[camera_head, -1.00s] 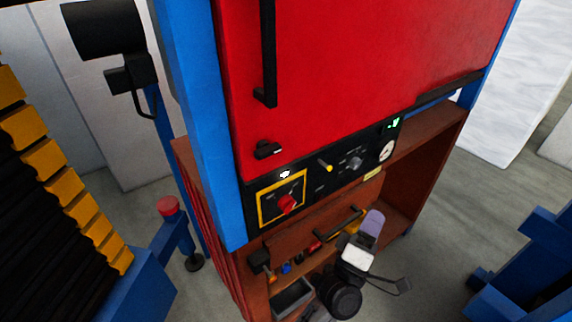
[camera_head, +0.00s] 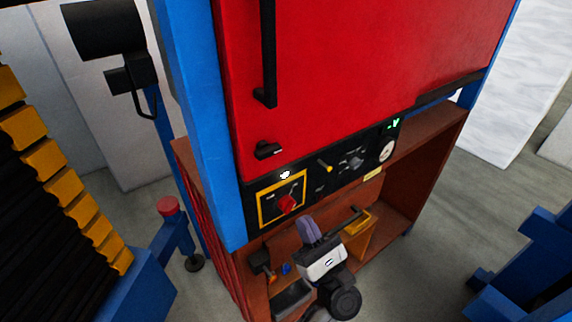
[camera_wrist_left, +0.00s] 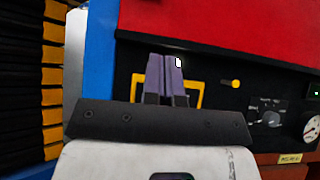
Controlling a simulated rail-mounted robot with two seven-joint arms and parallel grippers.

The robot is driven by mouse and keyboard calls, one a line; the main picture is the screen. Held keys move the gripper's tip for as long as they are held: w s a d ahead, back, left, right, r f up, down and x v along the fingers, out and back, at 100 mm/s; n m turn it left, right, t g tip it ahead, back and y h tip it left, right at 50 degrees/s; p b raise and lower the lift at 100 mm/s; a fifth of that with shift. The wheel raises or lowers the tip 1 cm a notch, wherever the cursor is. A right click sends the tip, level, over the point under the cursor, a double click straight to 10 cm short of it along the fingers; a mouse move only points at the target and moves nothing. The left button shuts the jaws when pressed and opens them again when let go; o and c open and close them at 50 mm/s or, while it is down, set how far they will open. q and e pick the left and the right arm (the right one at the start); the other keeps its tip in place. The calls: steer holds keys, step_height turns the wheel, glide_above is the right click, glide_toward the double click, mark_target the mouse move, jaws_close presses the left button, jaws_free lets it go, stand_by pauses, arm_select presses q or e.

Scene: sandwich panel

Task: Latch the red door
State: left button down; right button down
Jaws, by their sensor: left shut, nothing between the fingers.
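The red door (camera_head: 360,70) fills the upper middle of the head view. It has a long black vertical handle (camera_head: 267,50) near its left side. A small black latch knob (camera_head: 268,150) sits at the door's lower left, above the control panel. In the wrist view the door's lower edge (camera_wrist_left: 240,30) shows at the top. My left gripper (camera_head: 307,229) is below the panel, pointing up, its purple fingers together and empty. In the wrist view the left gripper (camera_wrist_left: 165,75) stands in front of the yellow-framed switch and hides most of it. The latch is not visible there.
The black panel carries a red rotary switch (camera_head: 287,203) in a yellow frame, a yellow-tipped lever (camera_head: 325,167), a dial and a gauge (camera_head: 386,151). A brown open shelf (camera_head: 395,205) lies below. A blue post (camera_head: 200,120) stands left of the door.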

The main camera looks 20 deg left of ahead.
mark_target(266, 150)
arm_select(q)
steer(key=shift+r, duration=0.1)
steer(key=shift+s+d+r+p+x, duration=0.3)
steer(key=shift+p+x, duration=0.6)
steer(key=shift+x, duration=1.2)
steer(key=shift+s+d+r+p+x, duration=0.1)
steer(key=shift+d+r+p+x, duration=0.2)
steer(key=shift+p+x, duration=1.25)
steer(key=shift+s+d+r+p+x, duration=0.2)
steer(key=shift+r+p+x, duration=0.15)
steer(key=shift+x, duration=2.35)
